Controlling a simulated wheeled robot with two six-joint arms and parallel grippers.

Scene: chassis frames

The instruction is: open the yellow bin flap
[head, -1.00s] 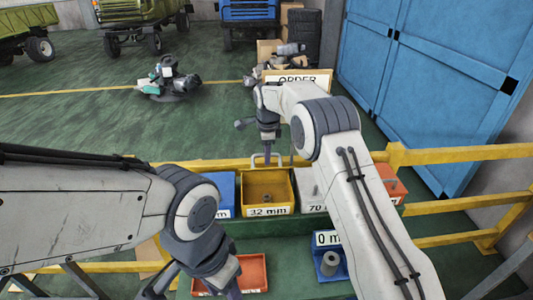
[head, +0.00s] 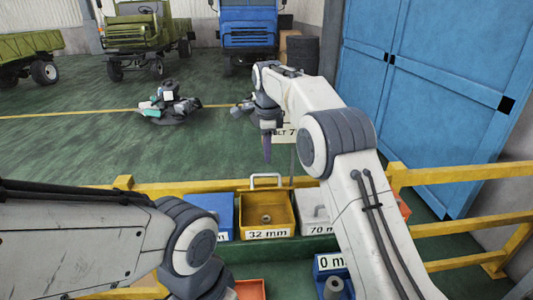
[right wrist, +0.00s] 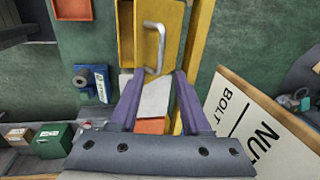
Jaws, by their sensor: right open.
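The yellow bin (head: 283,214) labelled 32 mm stands in the row, its inside visible with a nut (head: 266,218) in it. Its yellow flap stands raised at the back, with a pale handle (head: 267,177) on top. In the right wrist view the flap (right wrist: 171,30) and its handle (right wrist: 150,48) show beside the bin's open inside. My right gripper (head: 268,150) is open and empty, above and beyond the handle. Its purple fingers (right wrist: 160,100) point toward the handle without touching it. My left arm comes in at left; its fingers are out of view.
A blue bin (head: 210,205) stands left of the yellow one and a white bin (head: 314,210) right of it. A yellow rail (head: 460,173) runs behind the row. A sign board (head: 285,136) stands close to my right gripper. Blue cabinets (head: 430,80) stand at right.

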